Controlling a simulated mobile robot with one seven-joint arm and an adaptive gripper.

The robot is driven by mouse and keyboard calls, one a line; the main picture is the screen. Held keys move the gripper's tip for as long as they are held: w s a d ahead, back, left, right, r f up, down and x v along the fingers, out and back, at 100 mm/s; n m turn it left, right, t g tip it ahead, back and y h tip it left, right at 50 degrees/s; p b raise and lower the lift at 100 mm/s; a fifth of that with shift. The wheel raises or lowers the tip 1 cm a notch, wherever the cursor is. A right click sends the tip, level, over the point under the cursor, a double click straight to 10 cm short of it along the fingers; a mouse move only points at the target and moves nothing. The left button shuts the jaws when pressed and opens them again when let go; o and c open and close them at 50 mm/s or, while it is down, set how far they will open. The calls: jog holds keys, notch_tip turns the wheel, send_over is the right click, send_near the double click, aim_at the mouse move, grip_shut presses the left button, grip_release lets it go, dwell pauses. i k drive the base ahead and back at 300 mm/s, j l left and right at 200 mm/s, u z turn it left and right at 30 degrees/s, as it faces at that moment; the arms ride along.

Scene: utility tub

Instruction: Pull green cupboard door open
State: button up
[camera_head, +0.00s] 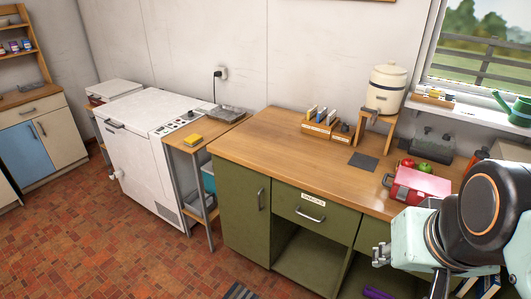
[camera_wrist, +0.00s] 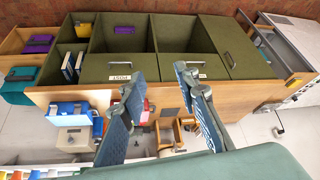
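The green cupboard door (camera_head: 240,205) is at the left end of the wooden-topped counter and looks shut, flush with the front. Its upright metal handle (camera_head: 261,198) is near the door's right edge. In the wrist view, which is turned upside down, the door (camera_wrist: 232,42) is right of the fingers, with its handle (camera_wrist: 228,60) showing. My gripper (camera_wrist: 161,70) is open and empty, its two blue fingers spread apart. In the head view my gripper (camera_head: 410,270) is at the lower right, well away from the door, partly hidden by my arm.
A labelled green drawer (camera_head: 315,208) sits right of the door, above an open compartment. A small side table (camera_head: 203,150) and white chest freezer (camera_head: 140,140) stand to the left. A red box (camera_head: 414,186) is on the counter near my arm. The tiled floor (camera_head: 110,240) before the freezer is clear.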

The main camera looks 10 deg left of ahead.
aim_at(244, 194)
jog(key=u, duration=0.9)
